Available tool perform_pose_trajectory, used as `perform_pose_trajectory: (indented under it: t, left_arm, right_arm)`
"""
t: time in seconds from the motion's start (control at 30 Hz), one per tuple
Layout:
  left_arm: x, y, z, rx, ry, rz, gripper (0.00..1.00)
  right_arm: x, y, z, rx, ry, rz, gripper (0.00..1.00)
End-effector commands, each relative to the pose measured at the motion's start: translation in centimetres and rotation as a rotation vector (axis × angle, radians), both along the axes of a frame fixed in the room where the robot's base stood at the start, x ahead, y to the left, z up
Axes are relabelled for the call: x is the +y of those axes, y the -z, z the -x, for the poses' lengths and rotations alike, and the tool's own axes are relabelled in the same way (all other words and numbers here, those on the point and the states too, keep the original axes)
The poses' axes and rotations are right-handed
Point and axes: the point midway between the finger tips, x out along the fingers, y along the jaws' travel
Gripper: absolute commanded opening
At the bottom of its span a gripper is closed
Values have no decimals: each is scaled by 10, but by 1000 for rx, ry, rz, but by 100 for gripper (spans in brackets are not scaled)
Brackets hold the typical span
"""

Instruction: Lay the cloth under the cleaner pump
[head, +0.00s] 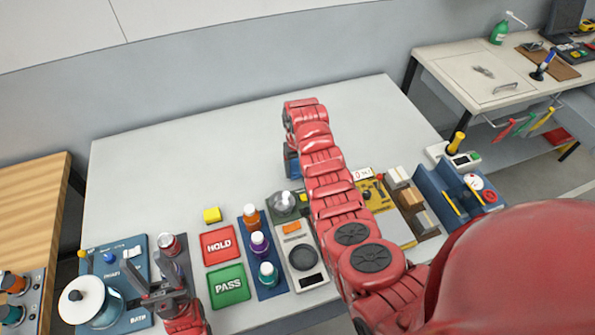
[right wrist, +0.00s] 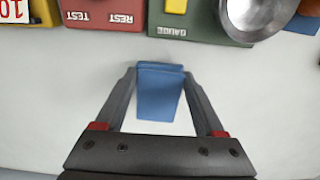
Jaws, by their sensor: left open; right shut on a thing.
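The blue folded cloth (right wrist: 160,92) is between the fingers of my right gripper (right wrist: 160,76), which is shut on it above the bare bench top. In the head view the blue cloth (head: 292,164) shows beside my right forearm, which hides most of that gripper. The cleaner pump is probably the green bottle with a pale spout (head: 499,32), upright at the back of the separate right-hand bench, far from both grippers. My left gripper (head: 155,278) is open and empty at the front left, close to a red-and-silver can (head: 169,244).
The main bench (head: 190,155) is clear along its back. Its front holds HOLD (head: 220,244) and PASS (head: 228,284) pads, a bottle rack and several fixtures. The right-hand bench (head: 465,75) carries a brown board (head: 549,65) and a handle; a gap separates the benches.

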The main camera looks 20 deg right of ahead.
Motion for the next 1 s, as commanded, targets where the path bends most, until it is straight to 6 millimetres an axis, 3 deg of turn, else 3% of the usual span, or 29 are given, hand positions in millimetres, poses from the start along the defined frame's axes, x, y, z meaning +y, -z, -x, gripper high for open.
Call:
perform_pose_trajectory:
  t: [0.3,0.63,0.67,0.8,1.0]
  left_arm:
    - [0,-11,0,0,0,0,50]
    - [0,-5,0,0,0,0,50]
    - [0,-7,0,0,0,0,50]
    - [0,-7,0,0,0,0,50]
    - [0,-7,0,0,0,0,50]
  right_arm:
    - [0,25,0,2,-1,-1,18]
    - [0,29,0,-1,-1,0,18]
    - [0,28,0,-2,-1,0,75]
    - [0,27,0,-2,-1,0,100]
    - [0,27,-1,-2,-1,0,100]
